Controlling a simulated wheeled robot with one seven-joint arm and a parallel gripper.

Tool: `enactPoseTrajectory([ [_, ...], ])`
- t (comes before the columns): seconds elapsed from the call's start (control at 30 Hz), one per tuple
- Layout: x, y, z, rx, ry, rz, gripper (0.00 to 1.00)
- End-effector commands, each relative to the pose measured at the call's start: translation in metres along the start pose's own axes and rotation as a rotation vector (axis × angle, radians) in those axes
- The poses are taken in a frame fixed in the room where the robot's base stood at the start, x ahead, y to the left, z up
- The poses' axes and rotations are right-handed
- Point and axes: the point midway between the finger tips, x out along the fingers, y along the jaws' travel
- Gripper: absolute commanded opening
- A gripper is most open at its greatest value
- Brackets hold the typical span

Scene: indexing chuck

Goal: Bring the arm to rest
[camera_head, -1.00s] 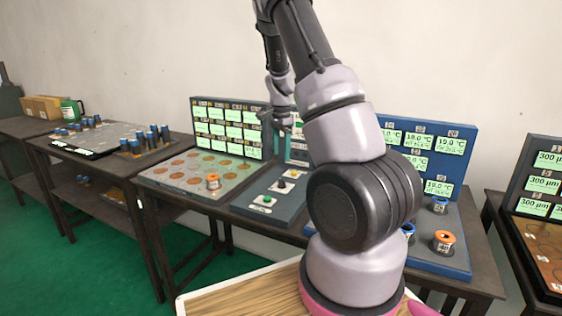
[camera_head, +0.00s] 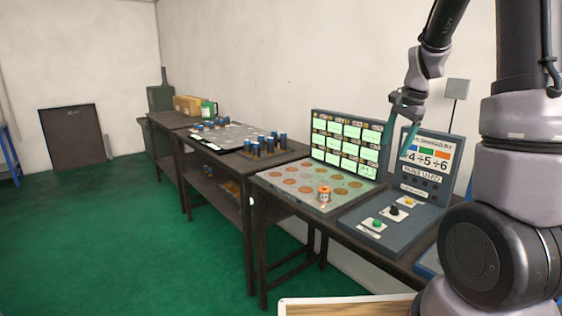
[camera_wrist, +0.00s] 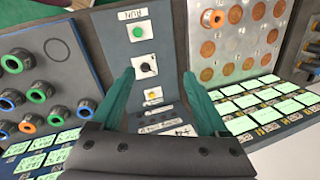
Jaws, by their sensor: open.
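My gripper (camera_head: 405,138) hangs over the benches on the right of the head view, in front of the upright sign of the button panel (camera_head: 392,218). Its two green fingers are apart with nothing between them. In the wrist view my gripper (camera_wrist: 160,95) is open too, and the button panel (camera_wrist: 142,50) shows between and beyond the fingers. That panel carries a green button, a black knob and a yellow button. My arm is raised and bent, at the right edge of the head view.
A grey plate with copper discs (camera_head: 290,185) holds one orange-ringed cylinder (camera_head: 324,194). Behind it stands a screen board (camera_head: 347,146). A blue rack with ringed cylinders (camera_wrist: 80,75) lies left in the wrist view. Green floor (camera_head: 130,240) is open at left.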

Motion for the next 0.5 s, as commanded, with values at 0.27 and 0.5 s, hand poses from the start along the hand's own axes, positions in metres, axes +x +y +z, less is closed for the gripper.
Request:
enactPoseTrajectory([
  [0.27,-0.096,0.034,0.08,-0.316,0.039,-0.184,0.78],
  [0.5,-0.146,0.083,0.141,-0.594,0.153,-0.288,0.78],
])
